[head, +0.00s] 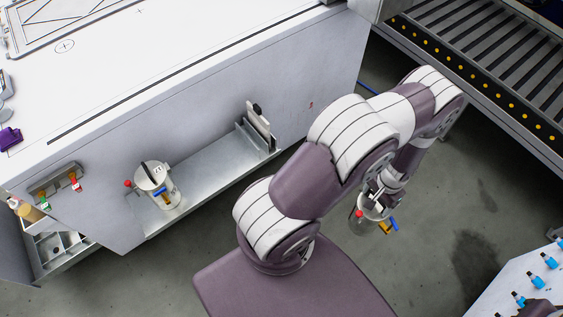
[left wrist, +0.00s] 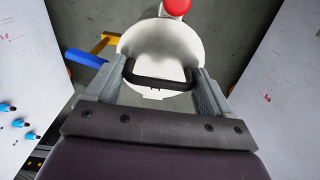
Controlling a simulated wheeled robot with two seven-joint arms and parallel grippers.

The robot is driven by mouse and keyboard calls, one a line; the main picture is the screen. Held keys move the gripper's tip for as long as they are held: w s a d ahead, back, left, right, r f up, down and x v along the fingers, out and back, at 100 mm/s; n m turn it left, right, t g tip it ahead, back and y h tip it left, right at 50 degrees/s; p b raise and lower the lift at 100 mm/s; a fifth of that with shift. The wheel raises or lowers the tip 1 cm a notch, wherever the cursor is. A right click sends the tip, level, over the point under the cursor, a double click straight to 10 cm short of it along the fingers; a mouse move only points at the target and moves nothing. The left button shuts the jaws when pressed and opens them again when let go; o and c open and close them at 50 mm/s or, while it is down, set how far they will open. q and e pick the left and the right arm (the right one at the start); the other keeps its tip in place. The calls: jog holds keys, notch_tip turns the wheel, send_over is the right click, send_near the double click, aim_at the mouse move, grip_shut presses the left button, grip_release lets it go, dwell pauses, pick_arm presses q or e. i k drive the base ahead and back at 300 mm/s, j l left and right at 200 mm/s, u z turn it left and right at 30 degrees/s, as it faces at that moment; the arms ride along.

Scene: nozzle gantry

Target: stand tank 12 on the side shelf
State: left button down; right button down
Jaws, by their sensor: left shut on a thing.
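My left gripper (head: 378,188) is shut on the black handle (left wrist: 160,80) of a tank and holds it over the floor, right of my arm. This tank (head: 367,212) has blue and yellow levers; the left wrist view shows its white lid (left wrist: 155,45) and a red knob (left wrist: 177,7). I cannot read a number on it. The metal side shelf (head: 215,172) runs along the white bench's side. A second, similar tank (head: 158,188) stands upright near its left end, with a dark handle and a red knob. My right gripper is not in view.
An upright plate with a black knob (head: 258,125) stands at the shelf's right end. The shelf is bare between it and the standing tank. A roller conveyor (head: 480,80) is at the upper right. A white panel with blue-capped bottles (head: 530,285) is at the lower right.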

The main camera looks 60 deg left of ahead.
aim_at(223, 158)
jog(key=u, duration=1.85)
